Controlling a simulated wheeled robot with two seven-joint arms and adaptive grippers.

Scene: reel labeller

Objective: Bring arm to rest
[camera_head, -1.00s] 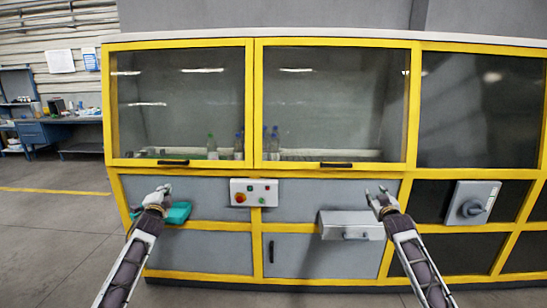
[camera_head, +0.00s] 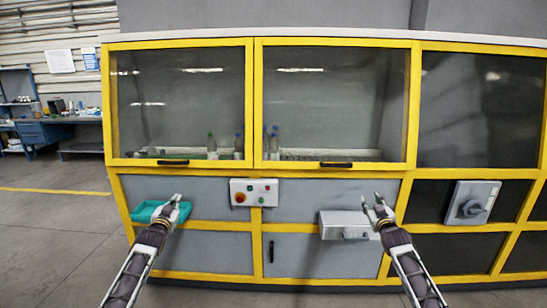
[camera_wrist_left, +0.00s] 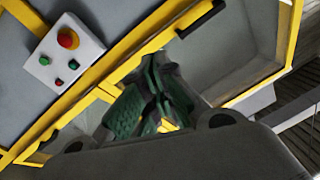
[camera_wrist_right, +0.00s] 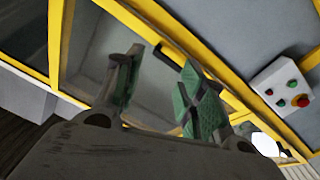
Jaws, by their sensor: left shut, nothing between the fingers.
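My left gripper (camera_head: 176,199) is shut and empty, held in front of the machine by the teal tray. In the left wrist view its green-padded fingers (camera_wrist_left: 150,95) are together with nothing between them. My right gripper (camera_head: 373,201) is in front of the grey box on the machine's front. In the right wrist view its two green-padded fingers (camera_wrist_right: 160,95) stand apart with nothing between them. Both arms reach in from the bottom of the head view.
The yellow-framed machine (camera_head: 258,100) fills the middle, with bottles (camera_head: 212,146) behind its windows. On its front are the teal tray (camera_head: 146,209), a button panel (camera_head: 254,192), a grey box (camera_head: 340,222) and a rotary switch (camera_head: 471,203). Floor (camera_head: 50,235) at left is clear.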

